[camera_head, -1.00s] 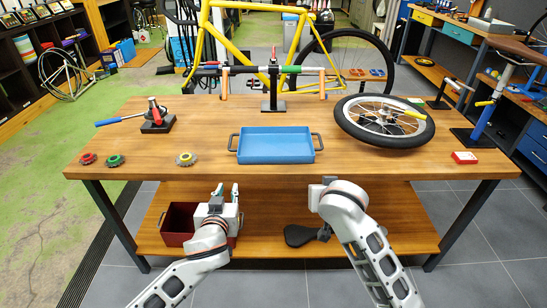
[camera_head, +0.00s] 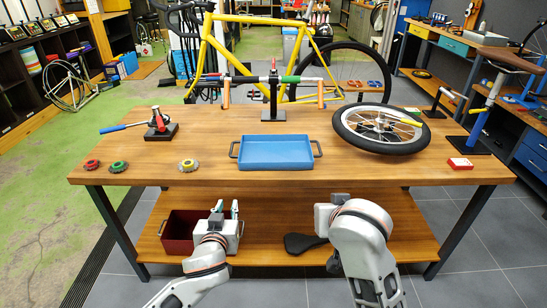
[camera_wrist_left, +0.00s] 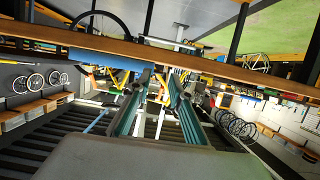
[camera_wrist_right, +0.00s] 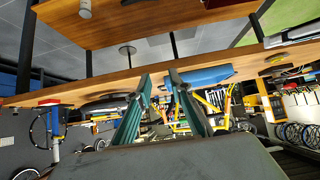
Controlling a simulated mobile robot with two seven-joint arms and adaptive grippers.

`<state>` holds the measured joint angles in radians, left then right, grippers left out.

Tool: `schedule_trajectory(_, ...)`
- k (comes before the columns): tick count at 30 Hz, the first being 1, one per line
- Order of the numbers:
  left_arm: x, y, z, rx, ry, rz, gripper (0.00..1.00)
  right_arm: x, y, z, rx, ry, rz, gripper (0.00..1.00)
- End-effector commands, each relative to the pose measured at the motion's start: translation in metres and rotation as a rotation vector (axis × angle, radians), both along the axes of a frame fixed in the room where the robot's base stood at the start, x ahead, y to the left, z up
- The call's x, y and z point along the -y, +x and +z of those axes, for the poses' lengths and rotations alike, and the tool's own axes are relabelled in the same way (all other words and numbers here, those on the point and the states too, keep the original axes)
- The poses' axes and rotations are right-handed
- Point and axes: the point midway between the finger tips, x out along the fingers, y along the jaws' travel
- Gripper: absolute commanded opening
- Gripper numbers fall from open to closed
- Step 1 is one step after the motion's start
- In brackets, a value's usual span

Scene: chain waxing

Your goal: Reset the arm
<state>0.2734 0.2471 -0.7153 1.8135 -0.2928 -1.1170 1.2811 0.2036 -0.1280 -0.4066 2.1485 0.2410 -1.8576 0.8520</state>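My left gripper (camera_head: 226,208) is in front of the workbench, below its top edge, with its fingers pointing up. Its two fingers (camera_wrist_left: 158,95) are apart with nothing between them in the left wrist view. My right arm comes in at the lower right of the head view, and its fingers are hidden there behind my own wrist. In the right wrist view the fingers of my right gripper (camera_wrist_right: 160,95) stand apart and empty. Both grippers are clear of the bench top (camera_head: 220,178).
A lower shelf (camera_head: 270,219) holds a dark red bin (camera_head: 179,231) and a black saddle-like thing (camera_head: 302,243).

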Motion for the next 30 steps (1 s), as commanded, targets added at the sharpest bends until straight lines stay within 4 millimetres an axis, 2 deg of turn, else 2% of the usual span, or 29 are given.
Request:
schedule_trajectory(3, 0.000, 0.000, 0.000, 0.000, 0.000, 0.000, 0.21, 0.000, -0.009, 0.009, 0.001, 0.001, 0.000, 0.21)
schedule_trajectory(9, 0.000, 0.000, 0.000, 0.000, 0.000, 0.000, 0.21, 0.001, -0.015, 0.013, 0.000, -0.001, -0.001, 0.21)
schedule_trajectory(16, 0.000, 0.000, 0.000, -0.001, 0.000, 0.000, 0.21, 0.001, -0.014, 0.013, 0.000, -0.001, -0.001, 0.21)
schedule_trajectory(19, 0.001, -0.006, -0.009, -0.017, 0.001, -0.010, 0.21, 0.001, -0.016, 0.003, -0.007, -0.001, 0.006, 0.21)
schedule_trajectory(20, 0.001, -0.010, -0.015, -0.028, 0.003, -0.017, 0.21, 0.001, -0.017, -0.003, -0.009, -0.001, 0.013, 0.21)
schedule_trajectory(23, 0.003, -0.032, -0.046, -0.084, 0.008, -0.058, 0.21, 0.002, -0.024, -0.038, -0.023, 0.004, 0.041, 0.21)
schedule_trajectory(26, 0.003, -0.066, -0.085, -0.151, 0.016, -0.119, 0.21, 0.005, -0.038, -0.086, -0.030, 0.007, 0.086, 0.21)
schedule_trajectory(30, -0.002, -0.121, -0.133, -0.221, 0.026, -0.199, 0.21, 0.014, -0.070, -0.152, -0.023, 0.000, 0.150, 0.21)
